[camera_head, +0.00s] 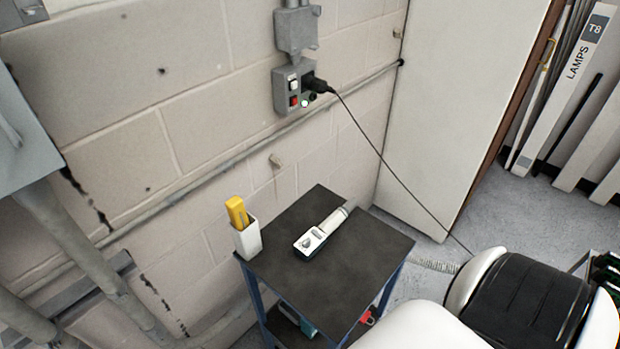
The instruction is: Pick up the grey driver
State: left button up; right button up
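A dark-topped cart (365,240) with blue legs stands by the wall. A slim light-grey and white device (315,240), which looks like the grey driver, lies on the cart's top. Its wider end, with dark markings, points to the lower left, and a narrower pale section runs to the upper right. Nothing touches it from above. Neither of my grippers is in view.
A white cup (248,240) holding a yellow item (237,212) stands at the cart's left edge. A wall socket box (291,91) has a black plug, whose cable hangs down to the right. A red item (368,317) shows low on the cart.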

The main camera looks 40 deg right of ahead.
aim_at(328, 226)
jog(key=z, duration=0.4)
jog(key=i+z, duration=0.1)
jog(key=z, duration=0.25)
jog(key=j+z, duration=0.1)
jog(key=z, duration=0.3)
jog(key=i+z, duration=0.1)
jog(key=z, duration=0.3)
